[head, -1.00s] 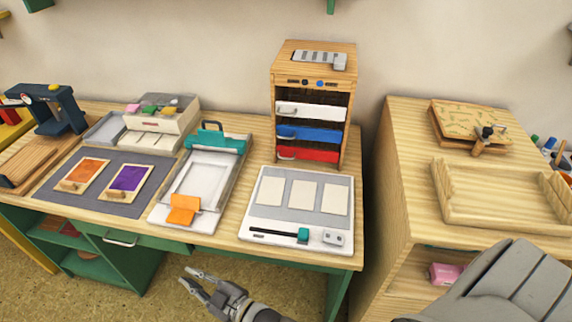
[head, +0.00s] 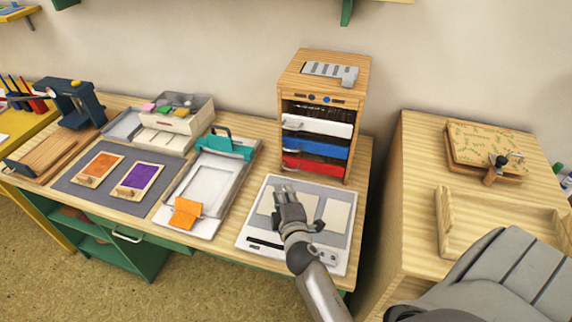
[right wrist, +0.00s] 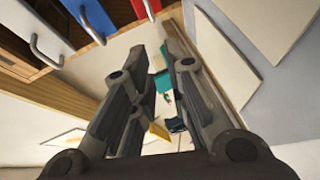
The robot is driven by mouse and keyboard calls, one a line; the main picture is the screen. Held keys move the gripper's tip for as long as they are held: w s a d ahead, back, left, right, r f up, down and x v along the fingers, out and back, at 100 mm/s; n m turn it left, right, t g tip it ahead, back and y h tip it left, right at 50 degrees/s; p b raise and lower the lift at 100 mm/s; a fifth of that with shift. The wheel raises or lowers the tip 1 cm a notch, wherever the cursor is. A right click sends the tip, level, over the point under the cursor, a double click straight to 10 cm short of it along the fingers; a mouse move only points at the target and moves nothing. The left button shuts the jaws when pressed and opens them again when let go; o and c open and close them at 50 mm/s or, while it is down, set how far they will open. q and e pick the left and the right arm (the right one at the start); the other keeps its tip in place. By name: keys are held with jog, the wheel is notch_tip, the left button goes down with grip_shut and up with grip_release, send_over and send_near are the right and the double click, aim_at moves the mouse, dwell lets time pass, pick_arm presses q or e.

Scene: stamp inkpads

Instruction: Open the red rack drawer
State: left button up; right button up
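The wooden rack (head: 325,75) stands at the back of the bench with a white drawer (head: 330,124), a blue drawer (head: 325,147) and, lowest, the red drawer (head: 318,166). The red drawer looks shut. Its light handle (head: 292,165) is at the left of its front. In the right wrist view the red drawer (right wrist: 139,8) and its handle (right wrist: 149,10) show at the top edge, partly cut off. My right gripper (head: 287,191) is over the white tray board in front of the rack, apart from the handle. It is open and empty (right wrist: 165,62). My left gripper is not in view.
The white board with pale cards (head: 339,219) lies under my right gripper. Left of it is a tray with a teal clamp (head: 229,145) and an orange block (head: 185,213). A wooden cabinet (head: 400,200) stands to the right across a narrow gap.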

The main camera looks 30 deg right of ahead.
jog(key=d, duration=0.1)
jog(key=s+d+h, duration=0.1)
jog(key=shift+d+g, duration=0.4)
jog(key=x, duration=1)
jog(key=shift+w, duration=0.35)
jog(key=shift+r, duration=0.1)
grip_shut()
